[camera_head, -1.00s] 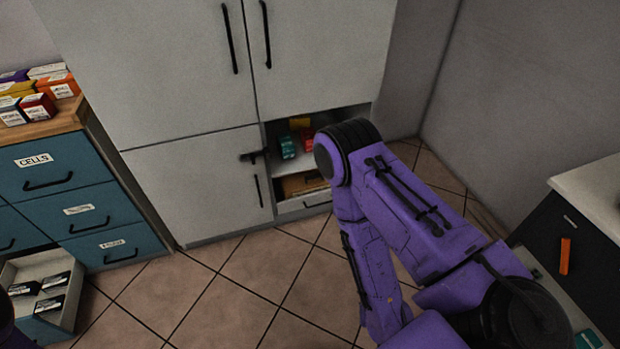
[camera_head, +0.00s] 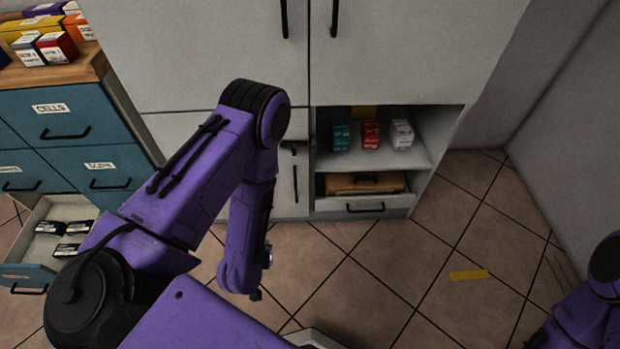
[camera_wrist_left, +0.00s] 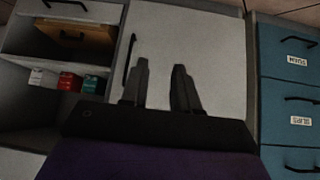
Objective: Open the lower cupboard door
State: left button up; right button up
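The lower cupboard door (camera_head: 293,205) is pale grey and looks shut, left of the open shelves. My left arm covers much of the door in the head view. In the left wrist view, which is upside down, the door (camera_wrist_left: 205,55) fills the middle, and its handle (camera_wrist_left: 130,57) is just left of the fingers. My left gripper (camera_wrist_left: 160,85) is open and empty, facing the door; whether it touches is unclear. My right gripper is out of view.
Open shelves right of the door hold a green box (camera_head: 340,136), a red box (camera_head: 371,133) and a white box (camera_head: 402,134). Blue drawers (camera_head: 62,117) stand at left, with one low drawer (camera_head: 62,210) pulled out. A yellow strip (camera_head: 469,275) lies on clear floor.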

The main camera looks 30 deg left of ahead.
pick_arm(q)
jog(key=w+f+m+t+b, duration=0.1)
jog(key=w+f+t+b, duration=0.3)
jog(key=w+f+b, duration=0.55)
jog(key=t+y+b, duration=0.2)
jog(key=t+b, duration=0.3)
jog(key=b, duration=0.5)
send_near(296, 188)
jog(key=shift+m+t, duration=0.3)
jog(key=b+x, duration=0.3)
jog(key=x, duration=0.7)
jog(key=shift+w+a+f, duration=0.2)
jog(key=shift+a, duration=0.05)
grip_shut()
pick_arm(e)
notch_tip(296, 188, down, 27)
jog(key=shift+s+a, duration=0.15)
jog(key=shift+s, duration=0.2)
